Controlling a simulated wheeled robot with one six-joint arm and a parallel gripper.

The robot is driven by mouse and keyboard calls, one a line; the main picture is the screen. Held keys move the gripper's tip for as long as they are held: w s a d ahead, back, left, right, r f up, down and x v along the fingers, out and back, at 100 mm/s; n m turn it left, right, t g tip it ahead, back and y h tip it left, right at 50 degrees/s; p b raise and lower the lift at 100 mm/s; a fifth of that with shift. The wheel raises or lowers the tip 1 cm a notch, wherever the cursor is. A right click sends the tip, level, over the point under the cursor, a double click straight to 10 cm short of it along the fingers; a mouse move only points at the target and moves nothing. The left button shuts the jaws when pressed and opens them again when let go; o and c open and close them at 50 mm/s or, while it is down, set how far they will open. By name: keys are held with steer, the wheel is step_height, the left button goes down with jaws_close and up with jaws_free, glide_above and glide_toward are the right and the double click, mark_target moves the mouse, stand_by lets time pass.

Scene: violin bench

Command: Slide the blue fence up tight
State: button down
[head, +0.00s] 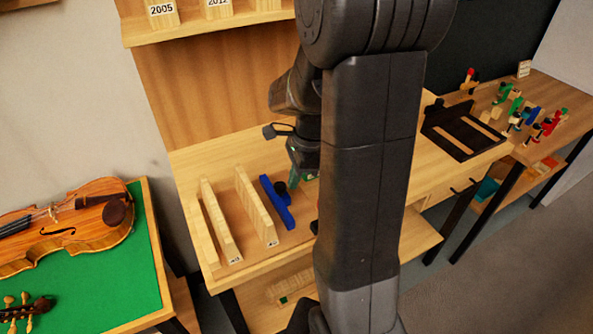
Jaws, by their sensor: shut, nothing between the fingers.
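A gap shows between the fence and the nearer board. My gripper (304,177) is just right of the fence's far end, shut and empty, with its greenish fingers partly hidden by my arm. I cannot tell whether it touches the fence.
A violin (75,226) lies on a green-topped table (130,287) at left. A shelf (195,30) is above the bench. A black frame (465,130) sits at the bench's right. My arm hides the bench middle.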

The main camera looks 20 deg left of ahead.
mark_target(277, 199)
steer(key=shift+s+a+p, duration=0.45)
steer(key=shift+s+a, duration=1.15)
steer(key=shift+s, duration=0.3)
